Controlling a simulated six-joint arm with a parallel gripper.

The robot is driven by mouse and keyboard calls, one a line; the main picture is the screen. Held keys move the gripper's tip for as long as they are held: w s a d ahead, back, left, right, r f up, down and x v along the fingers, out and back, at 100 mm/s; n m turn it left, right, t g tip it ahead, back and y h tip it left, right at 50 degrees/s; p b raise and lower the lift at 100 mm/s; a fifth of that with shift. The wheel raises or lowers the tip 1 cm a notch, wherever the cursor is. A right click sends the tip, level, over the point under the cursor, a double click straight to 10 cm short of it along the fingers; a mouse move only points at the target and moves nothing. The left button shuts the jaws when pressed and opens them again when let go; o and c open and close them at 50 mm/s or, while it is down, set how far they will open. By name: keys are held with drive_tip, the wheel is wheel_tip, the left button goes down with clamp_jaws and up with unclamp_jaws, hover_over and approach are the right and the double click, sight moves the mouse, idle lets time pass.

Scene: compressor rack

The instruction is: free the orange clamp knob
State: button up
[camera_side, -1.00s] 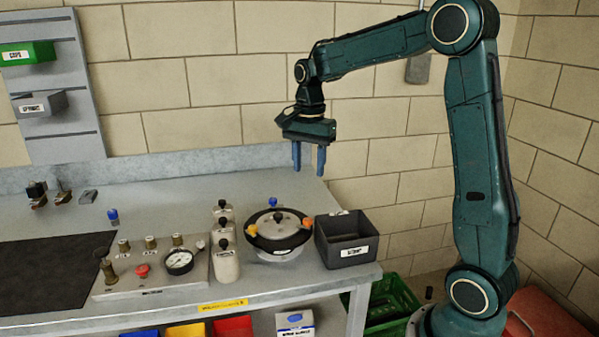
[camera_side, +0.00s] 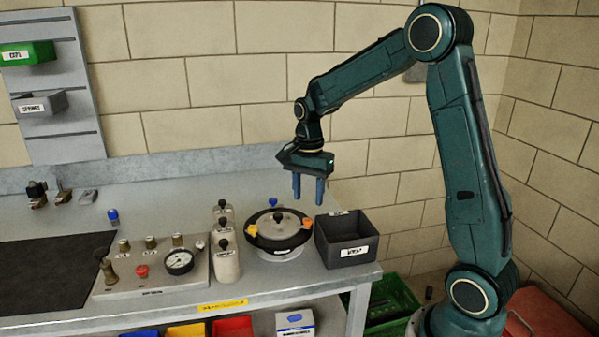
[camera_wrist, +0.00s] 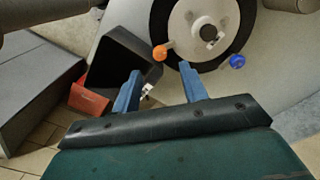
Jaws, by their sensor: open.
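The orange clamp knob (camera_side: 307,223) sits on the right side of the black rim of a round lidded vessel (camera_side: 266,243). In the wrist view the orange knob (camera_wrist: 160,52) shows just beyond the gap between my fingertips. My gripper (camera_side: 307,197) is open and empty, with its blue fingers pointing down above the knob and apart from it. The wrist view also shows both fingers of the gripper (camera_wrist: 160,74). A blue knob (camera_side: 272,202) is at the back of the rim and a yellow knob (camera_side: 251,231) at its left.
A dark open bin (camera_side: 346,256) stands close to the vessel's right, near the bench edge. White bottles (camera_side: 226,264) stand at its left. Further left is a gauge panel (camera_side: 150,274) with a red knob. The bench behind the vessel is mostly clear.

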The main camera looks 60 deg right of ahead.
sight(308, 219)
drive_tip(key=shift+f, duration=3.05)
clamp_jaws()
